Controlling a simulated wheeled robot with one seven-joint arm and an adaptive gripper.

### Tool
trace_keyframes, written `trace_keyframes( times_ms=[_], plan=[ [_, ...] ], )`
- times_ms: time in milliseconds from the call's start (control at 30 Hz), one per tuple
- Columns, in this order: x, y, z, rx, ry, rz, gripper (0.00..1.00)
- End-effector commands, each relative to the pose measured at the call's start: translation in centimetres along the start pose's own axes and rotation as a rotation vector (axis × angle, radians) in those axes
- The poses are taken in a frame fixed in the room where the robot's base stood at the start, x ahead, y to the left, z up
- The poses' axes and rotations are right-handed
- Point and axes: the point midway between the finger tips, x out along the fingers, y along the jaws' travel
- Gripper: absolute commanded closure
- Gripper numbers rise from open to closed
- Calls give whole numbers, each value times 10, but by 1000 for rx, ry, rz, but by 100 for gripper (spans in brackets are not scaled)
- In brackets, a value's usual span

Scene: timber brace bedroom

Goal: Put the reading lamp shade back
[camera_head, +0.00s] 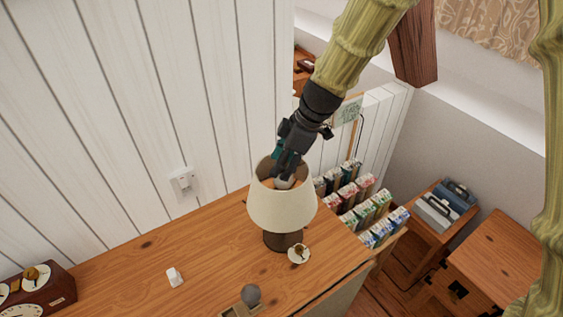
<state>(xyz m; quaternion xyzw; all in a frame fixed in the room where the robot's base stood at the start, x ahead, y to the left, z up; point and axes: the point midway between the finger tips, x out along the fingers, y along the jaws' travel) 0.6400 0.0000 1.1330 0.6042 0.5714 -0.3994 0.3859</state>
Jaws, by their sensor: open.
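A cream lamp shade (282,207) sits around the top of the reading lamp, whose dark base (282,240) stands on the wooden cabinet top. The shade looks roughly upright. A pale bulb shows inside its open top. My gripper (286,172) reaches down from above, with its fingers at the shade's upper opening. The gripper is open. The fingertips are partly hidden by the shade's rim, and I cannot tell whether they touch it.
A white plank wall (130,110) stands behind. Racks of colourful boxes (362,208) are at right.

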Motion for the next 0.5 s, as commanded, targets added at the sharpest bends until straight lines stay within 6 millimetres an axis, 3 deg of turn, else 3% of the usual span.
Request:
trace_keyframes(
  times_ms=[167, 500],
  plan=[
    [-16, 1, -1, -1, 2, 3, 53],
    [-77, 0, 0, -2, 2, 3, 53]
  ],
)
